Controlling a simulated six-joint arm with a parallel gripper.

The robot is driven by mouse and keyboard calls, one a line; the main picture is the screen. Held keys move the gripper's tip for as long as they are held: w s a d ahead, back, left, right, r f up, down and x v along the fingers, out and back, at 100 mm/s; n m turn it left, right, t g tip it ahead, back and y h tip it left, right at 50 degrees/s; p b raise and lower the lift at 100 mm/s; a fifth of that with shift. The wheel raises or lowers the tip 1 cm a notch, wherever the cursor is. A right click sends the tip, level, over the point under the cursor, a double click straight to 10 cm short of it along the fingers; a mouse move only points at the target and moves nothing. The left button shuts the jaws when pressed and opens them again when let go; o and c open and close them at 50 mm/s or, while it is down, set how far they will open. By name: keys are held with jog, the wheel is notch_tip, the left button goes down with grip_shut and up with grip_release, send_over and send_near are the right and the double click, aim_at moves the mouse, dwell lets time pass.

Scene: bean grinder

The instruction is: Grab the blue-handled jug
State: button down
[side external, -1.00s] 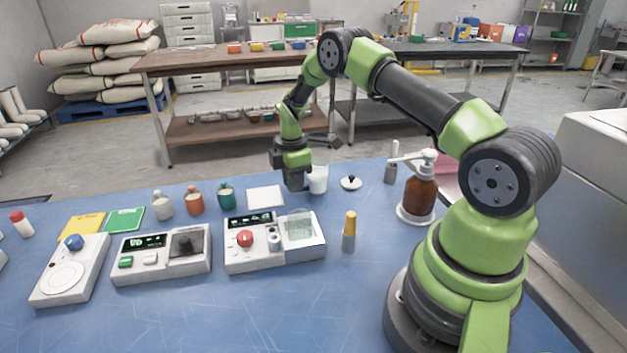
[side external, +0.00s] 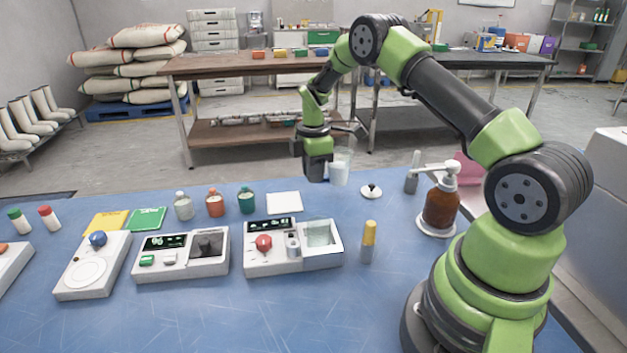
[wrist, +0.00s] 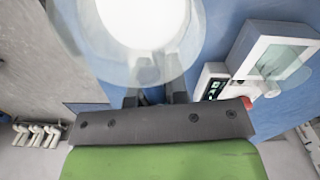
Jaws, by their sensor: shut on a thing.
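A clear jug with white contents (side external: 339,172) is at the far side of the blue table in the side view. No blue handle can be made out. My gripper (side external: 326,171) is at the jug's left side, shut on it, and the jug appears slightly above the table. In the wrist view, the jug (wrist: 195,40) fills the upper middle, with its clear wall and white inside. My gripper's dark fingers (wrist: 155,92) reach the jug's near side. The exact grip contact is hidden behind the dark gripper body.
A lid with a black knob (side external: 371,191) lies right of the jug. A brown pump bottle (side external: 440,208) stands farther right. A white grinder unit (side external: 292,250) and small jars (side external: 215,203) stand nearer and left. A white square pad (side external: 284,202) lies between.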

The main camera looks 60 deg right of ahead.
jog(key=shift+r, duration=2.8)
